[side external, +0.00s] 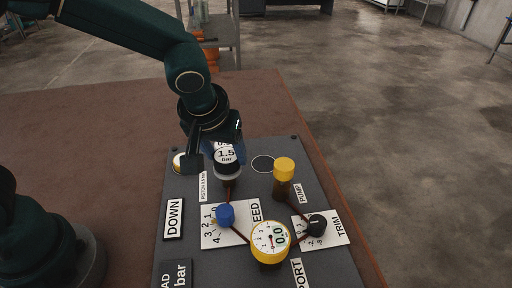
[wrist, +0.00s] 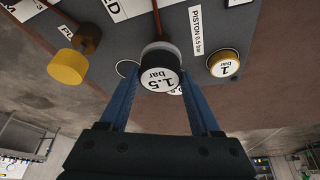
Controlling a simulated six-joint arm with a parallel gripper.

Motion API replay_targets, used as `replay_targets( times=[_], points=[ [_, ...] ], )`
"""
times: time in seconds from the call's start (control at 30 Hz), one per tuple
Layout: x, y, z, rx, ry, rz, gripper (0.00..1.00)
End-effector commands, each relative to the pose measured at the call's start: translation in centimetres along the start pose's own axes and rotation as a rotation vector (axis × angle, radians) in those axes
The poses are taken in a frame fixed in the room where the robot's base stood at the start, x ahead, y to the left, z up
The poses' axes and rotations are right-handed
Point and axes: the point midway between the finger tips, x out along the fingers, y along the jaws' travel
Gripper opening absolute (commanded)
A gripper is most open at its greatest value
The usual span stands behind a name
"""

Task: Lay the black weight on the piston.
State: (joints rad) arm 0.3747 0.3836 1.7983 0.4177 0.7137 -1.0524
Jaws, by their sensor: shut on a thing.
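The black weight (side external: 228,168) has a white top marked 1.5 bar. My gripper (side external: 222,157) is shut on it, and the blue fingers stand on either side of it in the wrist view (wrist: 160,78). The weight looks upright and lies over the dark brown piston column (side external: 228,188) behind the blue knob. I cannot tell whether it touches the piston or is just above it. The label reading PISTON 0.5 bar (wrist: 196,31) is beside it.
A brass weight marked 1 bar (wrist: 224,64) stands to one side. A yellow-capped pump (side external: 284,168), blue knob (side external: 225,215), dial gauge (side external: 269,238) and empty ring mark (side external: 262,163) are nearby.

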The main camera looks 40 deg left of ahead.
Motion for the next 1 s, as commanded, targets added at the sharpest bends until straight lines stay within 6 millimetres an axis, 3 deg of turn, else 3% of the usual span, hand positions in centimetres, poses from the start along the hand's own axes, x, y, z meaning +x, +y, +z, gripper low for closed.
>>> replay_targets(
  times=[0.37, 0.4, 0.47, 0.5, 0.83, 1.0],
  points=[
    [0.3, 0.0, 0.1, 0.001, 0.001, 0.001, 0.00],
    [0.4, 0.0, 0.2, 0.001, 0.000, -0.001, 0.68],
    [0.4, 0.0, 0.1, 0.001, 0.000, 0.000, 0.91],
    [0.4, 0.0, 0.1, 0.001, 0.000, 0.000, 0.94],
    [0.1, 0.0, 0.0, 0.000, 0.001, 0.001, 0.94],
    [-1.8, 0.1, -0.1, -0.001, 0.005, 0.004, 0.94]
  ],
)
